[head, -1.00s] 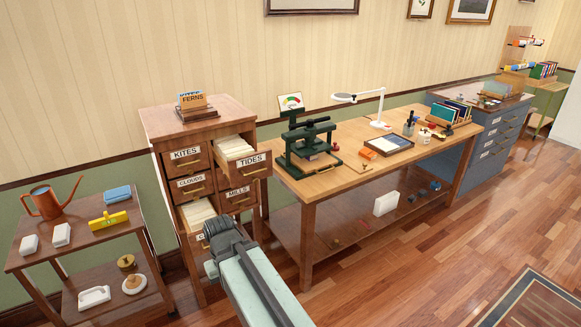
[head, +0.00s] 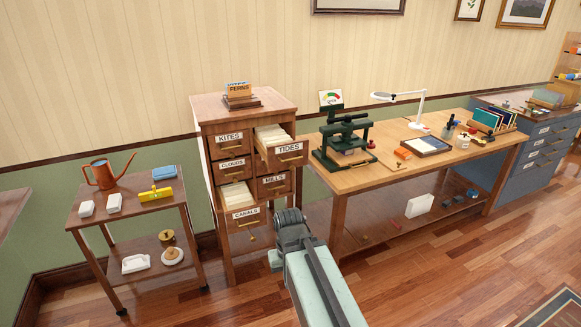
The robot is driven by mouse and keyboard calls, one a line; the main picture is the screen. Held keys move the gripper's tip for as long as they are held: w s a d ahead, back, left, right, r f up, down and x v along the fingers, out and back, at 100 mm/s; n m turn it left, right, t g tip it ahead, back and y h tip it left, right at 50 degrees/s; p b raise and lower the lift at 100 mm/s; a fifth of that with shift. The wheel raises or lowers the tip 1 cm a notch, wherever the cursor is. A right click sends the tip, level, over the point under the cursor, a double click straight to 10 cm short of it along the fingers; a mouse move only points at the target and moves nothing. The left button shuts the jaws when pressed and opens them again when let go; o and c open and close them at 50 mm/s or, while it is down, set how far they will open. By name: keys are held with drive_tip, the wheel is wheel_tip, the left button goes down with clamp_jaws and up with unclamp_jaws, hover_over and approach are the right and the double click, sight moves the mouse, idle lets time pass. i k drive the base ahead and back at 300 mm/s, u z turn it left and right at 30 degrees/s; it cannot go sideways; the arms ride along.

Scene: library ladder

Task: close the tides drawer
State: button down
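The wooden card cabinet (head: 246,103) stands against the wall left of the workbench. Its TIDES drawer (head: 288,155) is at the upper right and is pulled out, with cards showing inside. The CANALS drawer (head: 245,217) at the lower left is also pulled out. KITES (head: 229,145), CLOUDS (head: 231,170) and MILLS (head: 273,186) look shut. My arm reaches up from the bottom of the picture, and its dark end (head: 291,228) is in front of the cabinet, below the TIDES drawer and apart from it in the picture. The fingers cannot be made out.
A small trolley (head: 140,222) with a copper watering can (head: 104,174) stands left of the cabinet. A workbench (head: 385,178) with a green press (head: 345,140) and a lamp (head: 421,108) stands close on the right. Open wooden floor (head: 440,275) lies in front.

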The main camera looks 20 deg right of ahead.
sight(277, 148)
drive_tip(key=k, duration=0.2)
drive_tip(key=z, duration=0.35)
drive_tip(key=i, duration=0.5)
drive_tip(key=u, duration=1.8)
drive_tip(key=k, duration=0.8)
drive_tip(key=z, duration=0.45)
drive_tip(key=i, duration=1)
drive_tip(key=u, duration=0.05)
